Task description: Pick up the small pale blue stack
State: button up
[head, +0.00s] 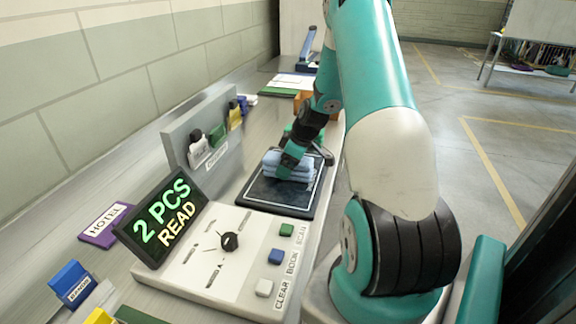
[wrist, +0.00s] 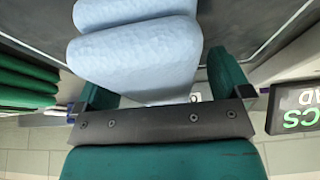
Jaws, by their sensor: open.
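The small pale blue stack (head: 289,163) lies on a dark pad (head: 272,196) in the head view, looking like folded cloth in layers. It fills the upper middle of the wrist view (wrist: 140,55). My gripper (wrist: 160,85) is open, with one green finger at the left side of the stack and one at the right. The stack lies between the fingers; whether either finger touches it I cannot tell. In the head view my gripper (head: 290,160) is over the near side of the stack and hides part of it.
A control panel (head: 215,262) with a knob and buttons stands in front of the pad. A display (head: 160,217) reads "2 PCS READ". A grey upright rack (head: 180,132) with tagged items stands left of the pad. Green folded items (wrist: 25,85) show at the wrist view's left.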

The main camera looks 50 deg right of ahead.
jog(key=c, duration=1.1)
